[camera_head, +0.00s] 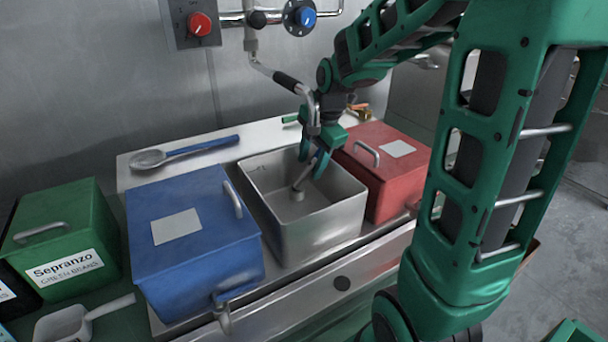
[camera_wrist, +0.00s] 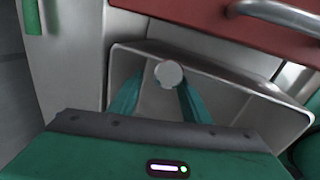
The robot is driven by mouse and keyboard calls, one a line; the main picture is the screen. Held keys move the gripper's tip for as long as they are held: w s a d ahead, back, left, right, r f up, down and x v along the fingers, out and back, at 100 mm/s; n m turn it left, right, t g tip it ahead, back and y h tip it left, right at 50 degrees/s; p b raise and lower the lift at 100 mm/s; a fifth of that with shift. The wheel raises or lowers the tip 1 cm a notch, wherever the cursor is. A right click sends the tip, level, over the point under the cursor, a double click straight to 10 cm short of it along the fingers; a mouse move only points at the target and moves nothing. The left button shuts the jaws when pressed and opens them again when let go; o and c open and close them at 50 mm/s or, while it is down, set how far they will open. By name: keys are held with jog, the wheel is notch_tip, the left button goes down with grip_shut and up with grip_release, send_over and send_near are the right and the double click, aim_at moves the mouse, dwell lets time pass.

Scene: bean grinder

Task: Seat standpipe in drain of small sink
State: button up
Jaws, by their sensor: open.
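The small sink (camera_head: 335,221) is an open metal basin between a blue box and a red box. It also shows in the wrist view (camera_wrist: 238,104). The standpipe (camera_head: 302,181) is a thin grey pipe inside the basin, with a wider lower end near the floor. It slants up to the right in the picture. My gripper (camera_head: 314,162) points down into the basin, open, with its fingers around the pipe's upper part. In the wrist view a round grey end (camera_wrist: 168,74) lies between the fingers. I cannot see the drain or tell whether the pipe is seated.
The lidded blue box (camera_head: 190,265) stands left of the sink, and the lidded red box (camera_head: 405,181) stands close on its right. A faucet pipe with a black grip (camera_head: 287,82) hangs beside my wrist. A spoon (camera_head: 150,158) lies on the ledge behind the blue box.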

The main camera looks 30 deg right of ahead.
aim_at(309, 170)
jog(key=shift+x, duration=1.8)
jog(key=shift+s, duration=0.15)
grip_shut()
jog(key=shift+r, duration=0.1)
